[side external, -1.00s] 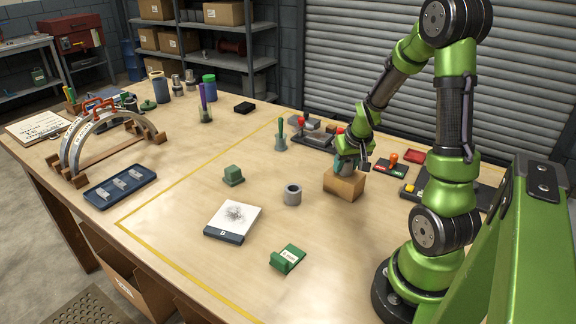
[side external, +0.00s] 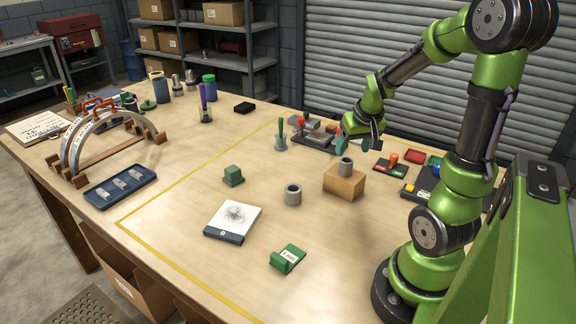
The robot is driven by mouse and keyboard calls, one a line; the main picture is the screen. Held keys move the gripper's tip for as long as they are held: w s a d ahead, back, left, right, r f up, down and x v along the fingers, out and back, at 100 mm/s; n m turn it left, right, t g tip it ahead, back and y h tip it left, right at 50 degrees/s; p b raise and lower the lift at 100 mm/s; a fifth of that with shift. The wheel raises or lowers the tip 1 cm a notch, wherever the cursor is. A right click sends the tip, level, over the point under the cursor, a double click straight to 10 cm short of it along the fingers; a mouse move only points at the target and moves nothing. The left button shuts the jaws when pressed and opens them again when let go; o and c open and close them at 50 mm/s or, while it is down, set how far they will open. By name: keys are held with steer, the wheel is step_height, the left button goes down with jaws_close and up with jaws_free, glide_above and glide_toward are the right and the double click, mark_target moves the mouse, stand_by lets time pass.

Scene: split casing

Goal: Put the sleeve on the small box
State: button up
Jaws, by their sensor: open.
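A small brown box (side external: 344,183) sits on the right part of the bench. A second, similar grey hollow cylinder (side external: 293,194) stands on the bench left of the box. My gripper (side external: 358,142) is open and empty. It is above and behind the box, apart from the sleeve.
An arch frame (side external: 106,148) stands at far left. The middle of the bench is mostly clear.

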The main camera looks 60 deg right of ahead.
steer(key=a+r+n+t+y, duration=0.1)
steer(key=a+r, duration=0.2)
steer(key=a, duration=0.6)
steer(key=s+a+r+n+t+y, duration=0.1)
steer(key=a+r, duration=0.3)
steer(key=a, duration=0.5)
steer(key=a+r+n+t+y, duration=0.2)
steer(key=a+r+y, duration=0.1)
steer(key=a, duration=0.6)
steer(key=shift+s+r, duration=0.25)
steer(key=shift+s, duration=0.1)
